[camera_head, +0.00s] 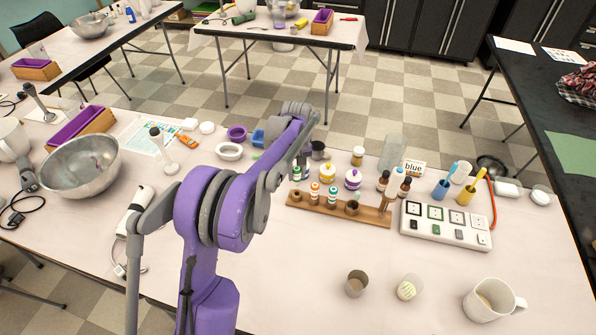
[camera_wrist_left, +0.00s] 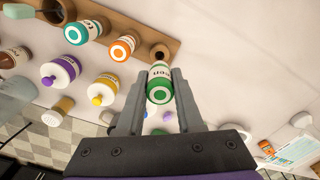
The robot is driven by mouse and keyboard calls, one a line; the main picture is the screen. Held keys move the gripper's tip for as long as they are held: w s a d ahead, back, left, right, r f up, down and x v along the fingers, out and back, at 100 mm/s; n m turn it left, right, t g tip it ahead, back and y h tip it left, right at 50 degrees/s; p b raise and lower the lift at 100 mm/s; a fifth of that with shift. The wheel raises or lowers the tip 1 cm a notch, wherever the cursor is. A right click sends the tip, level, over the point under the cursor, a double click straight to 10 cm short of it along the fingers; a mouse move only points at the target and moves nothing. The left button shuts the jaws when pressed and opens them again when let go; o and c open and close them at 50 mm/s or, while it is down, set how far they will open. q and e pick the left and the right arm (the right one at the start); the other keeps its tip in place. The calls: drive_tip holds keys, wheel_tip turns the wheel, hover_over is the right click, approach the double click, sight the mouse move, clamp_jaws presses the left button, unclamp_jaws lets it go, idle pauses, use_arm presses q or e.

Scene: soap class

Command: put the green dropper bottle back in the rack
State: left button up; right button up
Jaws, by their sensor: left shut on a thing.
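The green dropper bottle (camera_wrist_left: 158,84) is white with a green band and a green ring at its end. My left gripper (camera_wrist_left: 159,78) is shut on it, one finger on each side. In the head view the forearm hides most of the gripper and bottle, near the rack's left end. The wooden rack (camera_head: 370,214) lies across the middle of the table; it also shows in the left wrist view (camera_wrist_left: 140,40). An empty hole (camera_wrist_left: 159,53) at its end is just beyond the bottle. An orange-banded bottle (camera_head: 315,191) and a teal-banded bottle (camera_head: 332,195) stand in the rack.
A white switch panel (camera_head: 445,225) lies right of the rack. Two cups (camera_head: 356,284) (camera_head: 409,288) stand in front.

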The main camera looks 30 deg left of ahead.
sight(297, 184)
use_arm(q)
drive_tip(key=shift+w+f, duration=0.1)
drive_tip(key=shift+f, duration=0.55)
drive_tip(key=shift+f+b, duration=1.5)
drive_tip(key=shift+f, duration=0.8)
drive_tip(key=o, duration=1.1)
drive_tip(key=shift+c, duration=0.2)
drive_tip(key=shift+r, duration=0.1)
